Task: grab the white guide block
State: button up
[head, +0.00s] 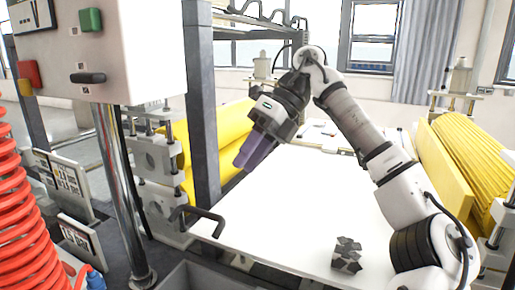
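Yellow rollers flank the surface at left (215,130) and right (470,160). A dark post (203,110) and a black handle (205,215) stand near the left edge. A control box (120,50) and a red coiled hose (25,215) are at far left. The middle of the surface is clear.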

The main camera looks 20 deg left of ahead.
aim_at(346, 255)
jog(key=k, duration=1)
